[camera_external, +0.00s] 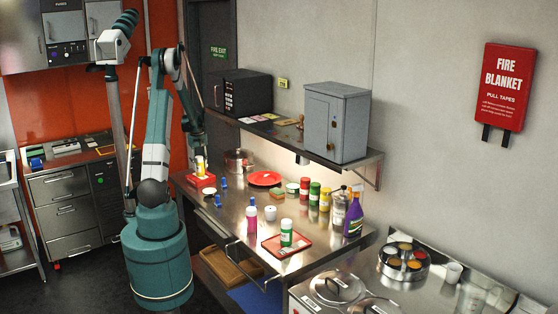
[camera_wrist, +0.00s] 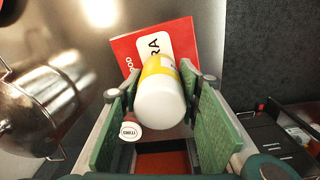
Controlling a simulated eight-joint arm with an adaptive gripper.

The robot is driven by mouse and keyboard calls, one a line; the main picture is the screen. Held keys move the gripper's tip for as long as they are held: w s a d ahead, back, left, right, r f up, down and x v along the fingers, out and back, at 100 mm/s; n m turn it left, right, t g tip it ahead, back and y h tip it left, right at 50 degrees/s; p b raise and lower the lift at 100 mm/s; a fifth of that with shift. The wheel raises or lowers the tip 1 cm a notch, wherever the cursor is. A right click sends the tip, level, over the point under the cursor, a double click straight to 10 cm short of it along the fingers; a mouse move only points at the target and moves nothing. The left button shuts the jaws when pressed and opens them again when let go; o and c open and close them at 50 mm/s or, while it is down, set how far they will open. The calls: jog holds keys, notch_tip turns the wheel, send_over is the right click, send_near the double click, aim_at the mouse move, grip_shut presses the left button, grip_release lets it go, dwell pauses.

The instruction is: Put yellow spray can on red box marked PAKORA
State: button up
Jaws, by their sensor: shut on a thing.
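The yellow spray can (camera_external: 200,168) is at the left end of the steel counter, directly over the red box (camera_external: 202,183). In the wrist view the can (camera_wrist: 159,67) shows its white end (camera_wrist: 160,108) towards the camera, between the green-padded fingers of my gripper (camera_wrist: 160,82), which is shut on it. The red box (camera_wrist: 125,45) lies behind the can, its white label partly covered, with "RA" readable. In the external view my gripper (camera_external: 199,157) is small and partly hidden. I cannot tell whether the can touches the box.
A steel pot (camera_external: 239,161) stands just right of the box; it also shows in the wrist view (camera_wrist: 38,108). A shelf (camera_external: 290,131) overhangs the counter's back.

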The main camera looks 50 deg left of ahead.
jog(key=shift+f, duration=0.1)
jog(key=o, duration=1)
notch_tip(320, 180, up, 12)
jog(key=shift+r+b, duration=0.15)
jog(key=shift+b, duration=0.15)
dwell(0.8)
